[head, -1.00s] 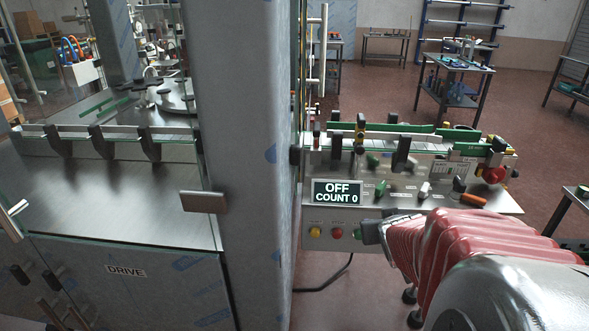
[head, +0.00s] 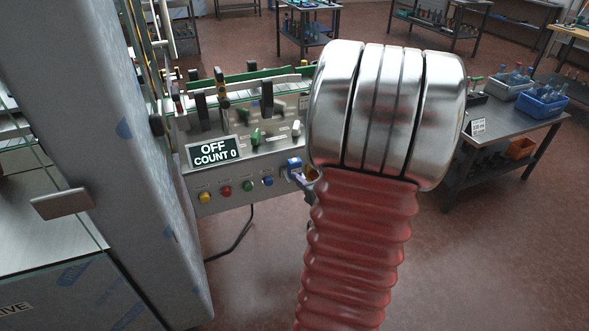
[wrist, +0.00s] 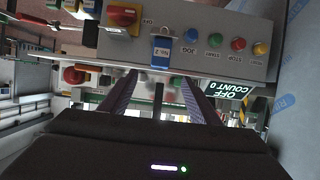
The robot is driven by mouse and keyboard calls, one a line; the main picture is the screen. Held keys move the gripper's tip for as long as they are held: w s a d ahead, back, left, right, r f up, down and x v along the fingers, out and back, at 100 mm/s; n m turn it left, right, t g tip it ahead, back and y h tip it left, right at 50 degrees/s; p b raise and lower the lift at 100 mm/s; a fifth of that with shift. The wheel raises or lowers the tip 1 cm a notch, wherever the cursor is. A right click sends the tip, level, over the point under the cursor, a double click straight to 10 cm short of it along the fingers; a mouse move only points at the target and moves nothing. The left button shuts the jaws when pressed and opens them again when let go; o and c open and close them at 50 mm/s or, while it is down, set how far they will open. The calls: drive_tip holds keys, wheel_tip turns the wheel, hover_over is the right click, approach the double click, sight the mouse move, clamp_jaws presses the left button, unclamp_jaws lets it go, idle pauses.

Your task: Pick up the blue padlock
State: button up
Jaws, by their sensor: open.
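The blue padlock (wrist: 160,50) has a white label and a metal shackle. In the wrist view it is at the front of the grey control panel, beside the red and yellow rotary switch (wrist: 123,16). The picture there is upside down. My gripper (wrist: 160,80) is open, its two fingers pointing toward the padlock. The padlock lines up with the gap, just past the fingertips; I cannot tell whether they touch. In the head view the padlock (head: 294,163) is a small blue patch beside my arm, which hides the panel's right part and most of the gripper.
A row of push buttons (head: 225,190) and the OFF COUNT 0 display (head: 214,151) lie left of the padlock. A large grey cabinet column (head: 95,130) stands at the left. Open floor lies in front.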

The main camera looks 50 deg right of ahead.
sight(296, 164)
drive_tip(key=shift+w, duration=0.1)
drive_tip(key=shift+x, duration=4.25)
drive_tip(key=shift+x, duration=2.65)
drive_tip(key=shift+c, duration=0.5)
drive_tip(key=c, duration=1.2)
drive_tip(key=shift+c, duration=0.2)
